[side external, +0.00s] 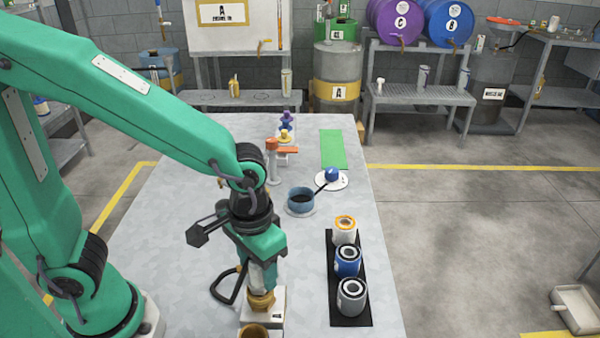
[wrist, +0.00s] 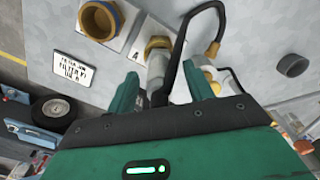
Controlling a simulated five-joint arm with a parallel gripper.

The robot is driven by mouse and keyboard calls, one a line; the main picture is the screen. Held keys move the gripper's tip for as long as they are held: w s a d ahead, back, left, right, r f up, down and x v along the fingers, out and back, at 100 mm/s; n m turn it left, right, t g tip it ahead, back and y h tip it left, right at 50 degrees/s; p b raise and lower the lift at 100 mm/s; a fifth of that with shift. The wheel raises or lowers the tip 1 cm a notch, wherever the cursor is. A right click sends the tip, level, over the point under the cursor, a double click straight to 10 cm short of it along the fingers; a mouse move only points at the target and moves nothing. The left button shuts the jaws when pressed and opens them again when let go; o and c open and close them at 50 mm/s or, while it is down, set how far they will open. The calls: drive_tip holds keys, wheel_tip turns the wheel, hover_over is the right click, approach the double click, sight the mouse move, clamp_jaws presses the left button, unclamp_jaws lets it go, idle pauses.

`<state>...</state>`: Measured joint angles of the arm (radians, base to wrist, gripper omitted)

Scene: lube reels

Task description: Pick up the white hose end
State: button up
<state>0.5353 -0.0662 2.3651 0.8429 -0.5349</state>
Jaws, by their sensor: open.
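The white hose end (wrist: 156,66) is a pale grey-white cylinder with a brass nut at its tip, between my gripper's fingers in the wrist view. My gripper (wrist: 163,86) is open, with one green finger on each side of it. Whether the fingers touch it is not clear. In the side view my gripper (side external: 260,262) points down over the near part of the table, and the brass tip (side external: 262,300) shows just below it, at a white labelled block (side external: 277,303). A black hose (side external: 226,290) loops beside it on the left.
A brass-rimmed round part (wrist: 101,19) lies close by. On the grey table (side external: 190,200), a black tray (side external: 340,318) with several cans is to the right. A blue cup (side external: 300,207) and a green mat (side external: 333,150) are farther back.

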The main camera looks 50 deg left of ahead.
clamp_jaws()
drive_tip(key=shift+r, duration=0.1)
drive_tip(key=shift+r, duration=0.75)
drive_tip(key=r, duration=0.2)
drive_tip(key=shift+s+d+r, duration=0.2)
drive_tip(key=shift+s+r, duration=0.1)
drive_tip(key=shift+r, duration=0.1)
drive_tip(key=s+d+r, duration=0.5)
drive_tip(key=s+r, duration=0.1)
drive_tip(key=s, duration=0.3)
drive_tip(key=shift+s+r, duration=0.25)
drive_tip(key=shift+s, duration=0.1)
